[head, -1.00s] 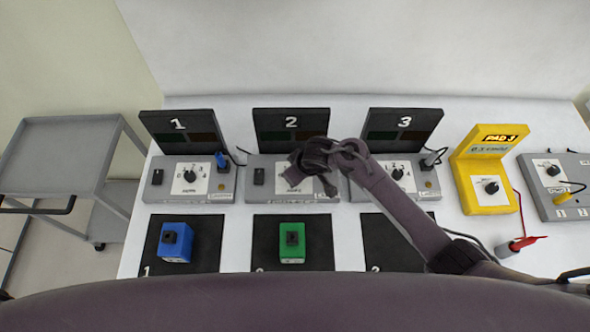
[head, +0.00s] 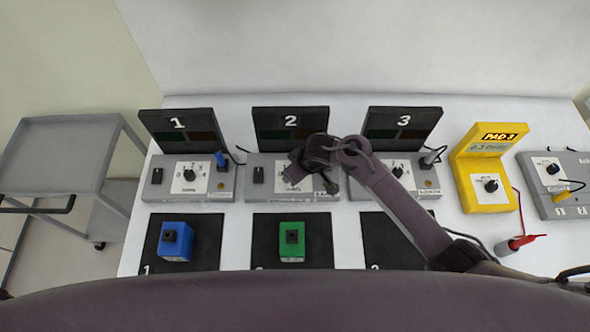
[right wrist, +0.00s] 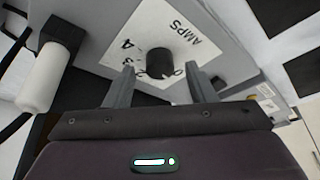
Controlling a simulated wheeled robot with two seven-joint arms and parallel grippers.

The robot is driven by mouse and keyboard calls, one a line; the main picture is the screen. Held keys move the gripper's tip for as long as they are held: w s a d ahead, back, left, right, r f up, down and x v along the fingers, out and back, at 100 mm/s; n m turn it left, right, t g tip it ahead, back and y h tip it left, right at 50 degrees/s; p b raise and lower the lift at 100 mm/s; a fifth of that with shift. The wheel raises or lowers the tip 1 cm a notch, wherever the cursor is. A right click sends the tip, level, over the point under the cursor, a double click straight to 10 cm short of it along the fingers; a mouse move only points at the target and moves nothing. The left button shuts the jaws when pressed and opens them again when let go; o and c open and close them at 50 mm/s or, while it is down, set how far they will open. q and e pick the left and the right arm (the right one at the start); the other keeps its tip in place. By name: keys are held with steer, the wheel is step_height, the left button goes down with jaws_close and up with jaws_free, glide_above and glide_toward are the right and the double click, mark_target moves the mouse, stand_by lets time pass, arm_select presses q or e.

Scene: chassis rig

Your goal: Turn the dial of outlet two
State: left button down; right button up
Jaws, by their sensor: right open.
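The outlet two box (head: 258,192) stands at the table's middle, below a black panel marked 2 (head: 290,122). Its white dial plate (head: 287,184) is partly covered by my right gripper (head: 318,172). In the right wrist view, the round black dial (right wrist: 160,62) sits on a white plate marked AMPS (right wrist: 128,58). My right gripper is open there (right wrist: 160,85), one finger low on either side of the dial, with gaps showing. I cannot tell how deep the fingertips reach. The dial is hidden in the head view. My left gripper is not in view.
Outlet one (head: 222,188) and outlet three (head: 424,186) flank it closely. A white cylinder (right wrist: 46,78) stands beside the dial plate. Blue (head: 176,243) and green (head: 292,240) blocks lie in front on dark mats. A yellow pad stand (head: 487,195) is right.

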steer(key=v, duration=0.7)
steer(key=shift+p, duration=0.4)
steer(key=shift+f, duration=0.1)
